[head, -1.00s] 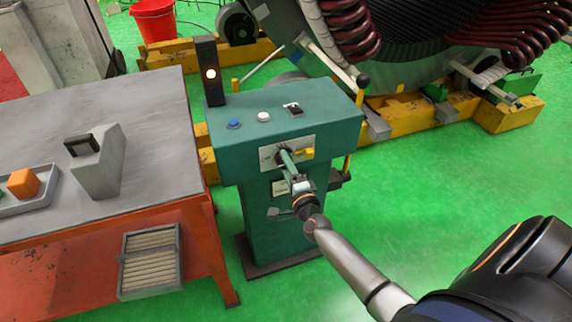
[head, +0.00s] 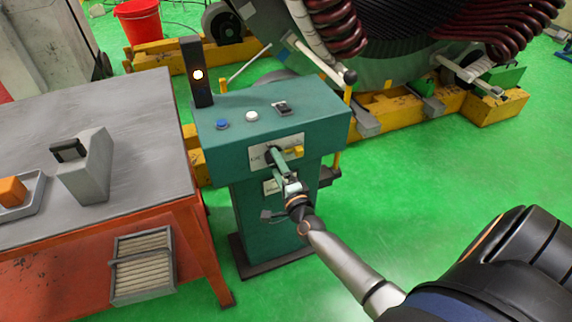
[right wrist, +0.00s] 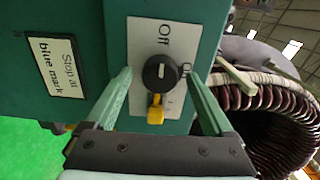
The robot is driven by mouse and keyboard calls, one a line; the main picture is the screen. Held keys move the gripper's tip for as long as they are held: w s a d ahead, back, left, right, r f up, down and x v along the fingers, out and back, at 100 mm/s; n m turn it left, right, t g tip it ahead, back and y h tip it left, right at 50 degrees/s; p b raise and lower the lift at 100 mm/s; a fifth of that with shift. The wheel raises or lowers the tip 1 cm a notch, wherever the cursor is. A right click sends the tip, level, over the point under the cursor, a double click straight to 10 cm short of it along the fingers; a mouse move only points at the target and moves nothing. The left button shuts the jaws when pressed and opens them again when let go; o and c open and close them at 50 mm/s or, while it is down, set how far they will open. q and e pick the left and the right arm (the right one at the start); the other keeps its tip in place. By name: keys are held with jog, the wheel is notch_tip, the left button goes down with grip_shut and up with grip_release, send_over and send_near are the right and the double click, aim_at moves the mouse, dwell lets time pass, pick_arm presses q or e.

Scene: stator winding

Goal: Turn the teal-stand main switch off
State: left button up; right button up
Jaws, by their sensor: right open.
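The teal stand (head: 270,215) carries a pale switch plate (head: 257,160) on its front, with a yellow switch handle (head: 294,153) pointing right. In the right wrist view, the main switch is a round black knob (right wrist: 160,73) with its yellow handle (right wrist: 155,112) pointing down, away from the "Off" label at the top. "On" is partly visible at the right. My right gripper (head: 277,157) is in front of the plate. In the right wrist view, the open green fingers of the gripper (right wrist: 159,76) stand on either side of the knob, with nothing between them clearly touched. My left gripper is out of view.
A lit lamp post (head: 195,95) and a blue button (head: 222,124), a white button (head: 252,116) and a black switch (head: 283,108) are on the stand's top. A grey-topped workbench (head: 130,120) stands left. The stator (head: 400,60) is behind; green floor is open at right.

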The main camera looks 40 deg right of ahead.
jog(key=v, duration=1.1)
jog(key=shift+s, duration=0.25)
jog(key=shift+a, duration=0.15)
